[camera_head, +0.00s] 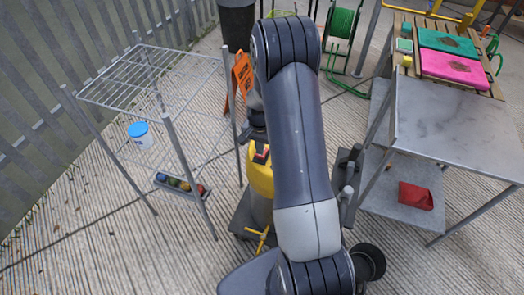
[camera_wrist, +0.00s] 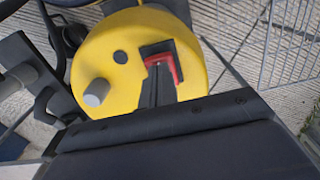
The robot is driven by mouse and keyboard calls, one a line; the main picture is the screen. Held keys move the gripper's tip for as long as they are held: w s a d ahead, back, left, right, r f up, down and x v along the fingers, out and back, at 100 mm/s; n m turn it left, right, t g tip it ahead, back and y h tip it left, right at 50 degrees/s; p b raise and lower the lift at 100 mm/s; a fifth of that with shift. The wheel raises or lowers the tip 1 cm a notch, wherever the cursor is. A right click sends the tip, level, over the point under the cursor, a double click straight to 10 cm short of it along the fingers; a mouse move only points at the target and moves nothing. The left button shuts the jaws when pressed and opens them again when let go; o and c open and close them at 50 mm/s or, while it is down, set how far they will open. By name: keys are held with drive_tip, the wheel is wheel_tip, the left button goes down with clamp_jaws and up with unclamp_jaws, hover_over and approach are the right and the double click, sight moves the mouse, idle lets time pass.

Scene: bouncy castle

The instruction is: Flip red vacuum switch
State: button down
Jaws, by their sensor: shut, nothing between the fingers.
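The switch position is unclear.

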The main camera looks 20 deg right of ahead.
drive_tip(key=shift+f+b, duration=0.45)
drive_tip(key=shift+f, duration=0.15)
idle(0.3)
drive_tip(key=shift+r+p, duration=2)
drive_tip(key=shift+r, duration=1.55)
drive_tip(key=shift+f, duration=0.15)
